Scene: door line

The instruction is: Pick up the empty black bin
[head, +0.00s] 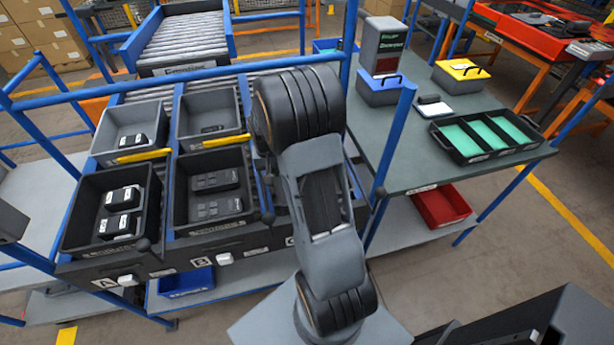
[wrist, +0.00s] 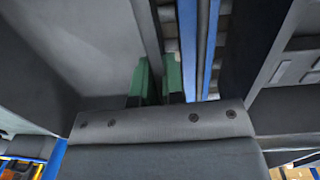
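My gripper (wrist: 159,85) shows in the wrist view as two green-padded fingers with a narrow gap between them. The dark edge of a bin wall (wrist: 146,30) runs down to that gap; I cannot tell whether the fingers touch it. A broad, bare grey bin interior (wrist: 70,50) lies left of the fingers. In the head view my arm covers the gripper and the lane right of B, so no empty black bin shows there. The front middle black bin (head: 181,200) holds several dark pieces (head: 216,196).
Two grey bins, rear left (head: 102,128) and rear middle (head: 190,103), hold dark items. Blue rails (head: 388,150) border the rack. Open floor lies right.

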